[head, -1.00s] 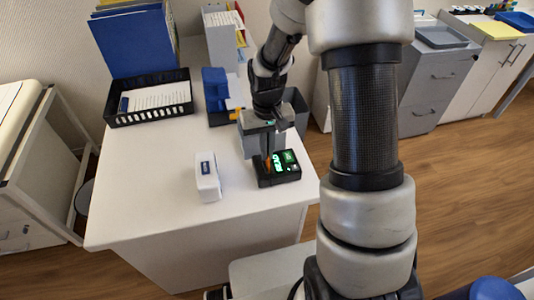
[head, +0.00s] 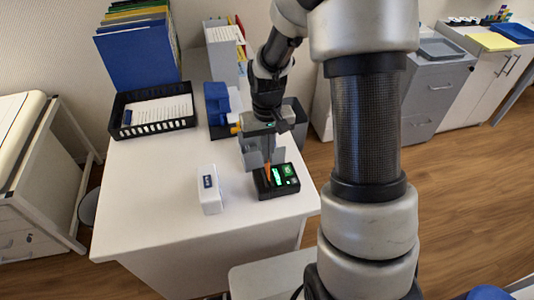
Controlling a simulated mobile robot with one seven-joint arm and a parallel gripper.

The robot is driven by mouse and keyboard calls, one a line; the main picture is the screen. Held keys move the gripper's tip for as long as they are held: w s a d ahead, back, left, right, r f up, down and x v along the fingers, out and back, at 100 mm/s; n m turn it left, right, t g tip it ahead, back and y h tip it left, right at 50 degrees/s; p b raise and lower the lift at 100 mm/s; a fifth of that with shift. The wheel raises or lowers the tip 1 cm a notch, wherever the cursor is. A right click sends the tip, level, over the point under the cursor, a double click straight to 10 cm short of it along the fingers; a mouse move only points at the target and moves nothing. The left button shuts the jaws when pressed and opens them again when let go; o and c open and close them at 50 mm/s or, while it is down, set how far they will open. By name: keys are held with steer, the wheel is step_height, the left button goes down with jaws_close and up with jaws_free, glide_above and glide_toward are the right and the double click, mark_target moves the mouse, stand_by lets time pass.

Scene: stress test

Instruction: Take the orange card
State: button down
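The orange card (head: 267,173) shows as a thin, narrow upright strip at the left part of a small black device (head: 284,187) with lit green panels. The device sits on the white desk near its front right edge. My gripper (head: 265,163) points down right above the device, with its fingertips at the orange strip. The fingers hide part of the card, and I cannot tell whether they are closed on it or only beside it.
A white box-like item (head: 210,190) with a dark label stands left of the device. A black tray (head: 153,115) with paper and a blue holder (head: 217,102) are farther back. The desk's front left (head: 150,210) is clear.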

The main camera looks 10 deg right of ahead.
steer(key=shift+r+p, duration=1.85)
steer(key=shift+r, duration=0.7)
